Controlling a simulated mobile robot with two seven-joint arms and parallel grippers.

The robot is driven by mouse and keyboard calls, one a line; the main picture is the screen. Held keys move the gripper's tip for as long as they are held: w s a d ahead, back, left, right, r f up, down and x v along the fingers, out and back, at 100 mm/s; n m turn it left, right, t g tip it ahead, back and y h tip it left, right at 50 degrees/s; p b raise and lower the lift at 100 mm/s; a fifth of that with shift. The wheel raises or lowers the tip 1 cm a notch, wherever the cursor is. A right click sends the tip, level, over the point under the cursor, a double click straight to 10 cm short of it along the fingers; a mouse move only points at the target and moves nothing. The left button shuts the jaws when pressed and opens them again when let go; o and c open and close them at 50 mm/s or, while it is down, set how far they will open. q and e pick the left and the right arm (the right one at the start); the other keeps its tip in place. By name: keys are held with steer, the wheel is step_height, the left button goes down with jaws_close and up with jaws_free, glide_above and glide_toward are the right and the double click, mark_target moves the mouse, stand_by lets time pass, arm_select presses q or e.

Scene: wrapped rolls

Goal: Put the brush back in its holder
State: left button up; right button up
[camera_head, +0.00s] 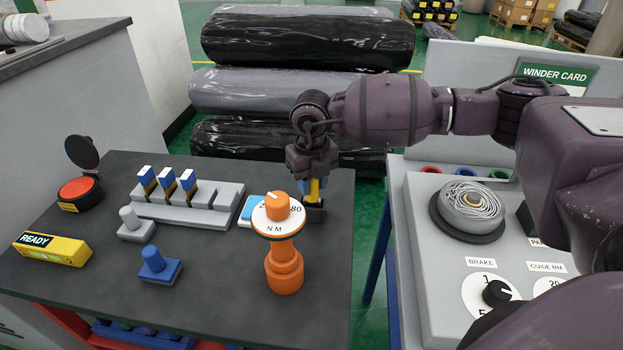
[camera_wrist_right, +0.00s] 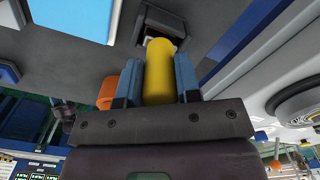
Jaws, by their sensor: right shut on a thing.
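My right gripper (camera_head: 314,180) is shut on the brush by its yellow handle (camera_head: 314,189). It points down at the right edge of the dark table. In the right wrist view the yellow handle (camera_wrist_right: 159,75) stands between the two blue fingers of the gripper (camera_wrist_right: 159,82). A small dark holder (camera_head: 315,214) is directly below the handle. Its squarish top also shows in the wrist view (camera_wrist_right: 167,22), just past the handle's far end. The bristles are hidden, and I cannot tell whether the brush's lower end is inside the holder. My left gripper is not in view.
An orange dial tool (camera_head: 284,268) stands close to the holder, with a blue-and-white item (camera_head: 250,209) beside it. A grey rack (camera_head: 190,205), a red button (camera_head: 77,190) and a yellow READY box (camera_head: 52,249) are further left. A grey winder console (camera_head: 424,240) stands right, across a gap.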

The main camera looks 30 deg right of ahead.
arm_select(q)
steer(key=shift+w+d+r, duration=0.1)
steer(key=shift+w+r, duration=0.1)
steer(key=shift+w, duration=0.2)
arm_select(e)
steer(key=shift+f, duration=0.2)
steer(key=o, duration=0.8)
steer(key=shift+o, duration=1)
step_height(320, 180, up, 4)
steer(key=shift+r, duration=0.1)
step_height(320, 180, up, 5)
steer(key=shift+r+p, duration=0.15)
steer(key=shift+p, duration=0.2)
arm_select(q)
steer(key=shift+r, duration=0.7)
arm_select(e)
steer(key=shift+r, duration=0.65)
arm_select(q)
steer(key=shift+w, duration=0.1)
